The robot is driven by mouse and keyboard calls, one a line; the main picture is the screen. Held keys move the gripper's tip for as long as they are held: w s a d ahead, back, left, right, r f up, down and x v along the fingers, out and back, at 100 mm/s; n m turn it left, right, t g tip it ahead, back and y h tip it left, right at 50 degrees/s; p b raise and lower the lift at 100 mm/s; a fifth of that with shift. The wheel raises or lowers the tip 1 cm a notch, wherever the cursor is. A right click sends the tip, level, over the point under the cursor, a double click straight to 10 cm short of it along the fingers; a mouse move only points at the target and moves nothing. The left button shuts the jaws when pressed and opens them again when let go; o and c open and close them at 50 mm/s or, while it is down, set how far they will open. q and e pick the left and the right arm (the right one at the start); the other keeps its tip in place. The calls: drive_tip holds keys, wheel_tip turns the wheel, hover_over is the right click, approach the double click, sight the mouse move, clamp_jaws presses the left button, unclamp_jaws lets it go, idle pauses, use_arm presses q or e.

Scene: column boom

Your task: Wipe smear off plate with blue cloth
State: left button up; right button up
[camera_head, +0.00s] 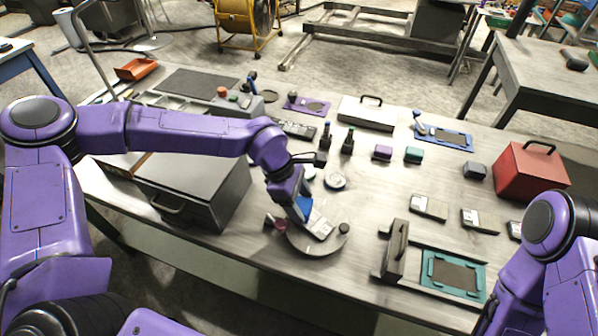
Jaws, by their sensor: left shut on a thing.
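My left gripper (303,207) reaches down over the front middle of the bench and is shut on the blue cloth (304,206), of which a small blue patch shows. Just under and in front of it is a grey curved plate (315,247) near the bench's front edge. A small dark pink thing (280,225) shows at its left side; I cannot tell whether it is the smear. A white labelled block (320,224) sits against the gripper and partly hides the plate. My right arm shows at the lower right, but its gripper is out of view.
A grey metal box (190,190) stands to the left, under my left arm. To the right are a dark upright handle (396,248), a teal frame (453,275) and a red box (530,171). Small dishes (335,181) and dark bottles (348,143) stand behind the gripper.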

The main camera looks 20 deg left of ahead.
use_arm(q)
wheel_tip(320, 180, up, 4)
drive_tip(key=p, duration=0.3)
drive_tip(key=shift+a+r+p, duration=0.1)
drive_tip(key=shift+r+p, duration=0.05)
drive_tip(key=shift+p, duration=0.2)
wheel_tip(320, 180, up, 2)
drive_tip(key=shift+a+r+p, duration=0.1)
drive_tip(key=shift+p, duration=1.05)
drive_tip(key=shift+r+p, duration=0.6)
drive_tip(key=shift+r, duration=0.05)
